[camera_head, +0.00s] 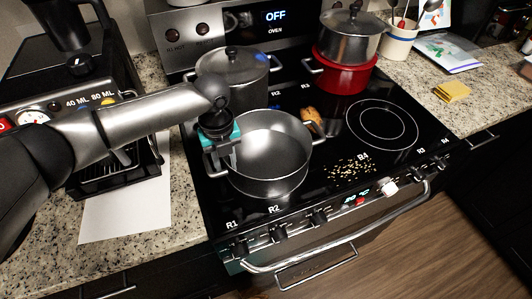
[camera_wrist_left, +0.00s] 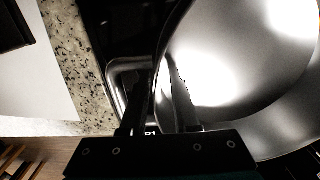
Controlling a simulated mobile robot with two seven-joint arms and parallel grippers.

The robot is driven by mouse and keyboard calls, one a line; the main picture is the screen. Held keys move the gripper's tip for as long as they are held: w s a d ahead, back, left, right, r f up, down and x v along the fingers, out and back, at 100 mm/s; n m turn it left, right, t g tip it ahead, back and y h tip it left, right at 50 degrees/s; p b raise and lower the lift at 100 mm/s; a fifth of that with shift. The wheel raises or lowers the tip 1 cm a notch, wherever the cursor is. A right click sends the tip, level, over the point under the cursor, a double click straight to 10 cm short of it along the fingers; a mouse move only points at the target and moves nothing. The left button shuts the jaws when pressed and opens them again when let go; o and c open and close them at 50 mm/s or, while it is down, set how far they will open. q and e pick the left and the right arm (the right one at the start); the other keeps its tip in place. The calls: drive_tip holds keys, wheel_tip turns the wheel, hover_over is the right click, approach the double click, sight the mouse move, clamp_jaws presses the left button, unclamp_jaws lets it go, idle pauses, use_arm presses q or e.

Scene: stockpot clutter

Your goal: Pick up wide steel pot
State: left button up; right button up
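The wide steel pot (camera_head: 268,157) is an open, empty, shiny pot on the front left of the stovetop, with a loop handle on its left and another on its right. My left gripper (camera_head: 222,150) is at the pot's left side, by the rim and left handle. In the left wrist view my two dark fingers (camera_wrist_left: 160,95) straddle the wall of the pot (camera_wrist_left: 235,75), one inside and one outside by the handle (camera_wrist_left: 122,75). A gap shows between the fingers, so they look open; contact is hard to tell. My right gripper is not in view.
A lidded steel pot (camera_head: 236,70) stands close behind. A red pot (camera_head: 343,72) with a steel pot (camera_head: 352,36) on it stands at the back right. A small brown item (camera_head: 312,117) and yellowish bits (camera_head: 350,169) lie right of the wide pot. A coffee machine (camera_head: 110,75) stands left.

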use_arm(q)
clamp_jaws()
drive_tip(key=shift+s+a, duration=0.1)
idle(1.2)
